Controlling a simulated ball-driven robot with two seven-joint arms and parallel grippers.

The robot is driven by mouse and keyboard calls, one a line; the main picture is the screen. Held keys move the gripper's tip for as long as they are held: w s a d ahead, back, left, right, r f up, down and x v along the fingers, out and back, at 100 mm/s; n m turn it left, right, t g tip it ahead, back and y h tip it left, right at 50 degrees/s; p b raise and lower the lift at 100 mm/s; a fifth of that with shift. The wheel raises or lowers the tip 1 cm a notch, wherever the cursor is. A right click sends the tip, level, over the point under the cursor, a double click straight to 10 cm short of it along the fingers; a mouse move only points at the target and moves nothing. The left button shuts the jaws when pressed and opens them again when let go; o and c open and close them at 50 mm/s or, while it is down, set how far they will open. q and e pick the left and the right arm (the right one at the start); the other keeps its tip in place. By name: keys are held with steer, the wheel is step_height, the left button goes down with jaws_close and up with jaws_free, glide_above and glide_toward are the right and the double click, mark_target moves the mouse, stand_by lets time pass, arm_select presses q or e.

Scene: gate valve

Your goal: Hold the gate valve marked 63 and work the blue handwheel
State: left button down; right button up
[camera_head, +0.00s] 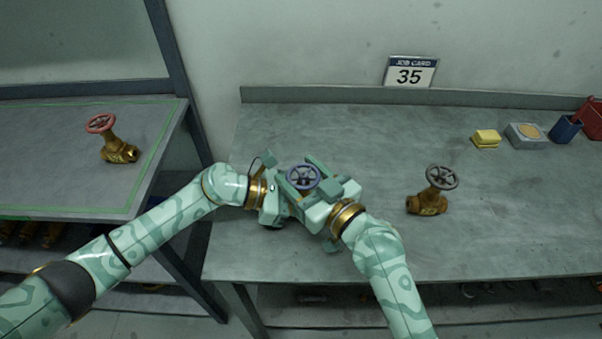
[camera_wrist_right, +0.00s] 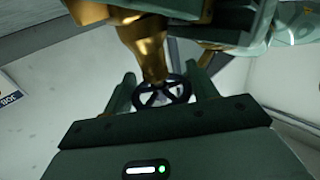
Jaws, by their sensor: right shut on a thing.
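A blue handwheel (camera_head: 303,177) shows between my two grippers at the table's front left. My right gripper (camera_head: 304,180) has its fingers on either side of this wheel and is shut on it. In the right wrist view the wheel (camera_wrist_right: 162,91) sits between the fingers, with the brass valve body (camera_wrist_right: 147,40) beyond it. My left gripper (camera_head: 271,196) is at the valve's left; its fingertips are mostly hidden, so its grip on the body cannot be told. No marking on this valve is readable.
A brass valve with a dark grey wheel (camera_head: 428,192) stands at right on the grey table (camera_head: 480,230). A red-wheeled valve (camera_head: 115,142) stands on the green-lined side table (camera_head: 50,170). A job card (camera_head: 410,72) reads 35. A yellow block (camera_head: 486,138) and blue cup (camera_head: 566,127) stand at the back right.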

steer(key=o, duration=1)
steer(key=v, duration=1.2)
steer(key=shift+r, duration=0.1)
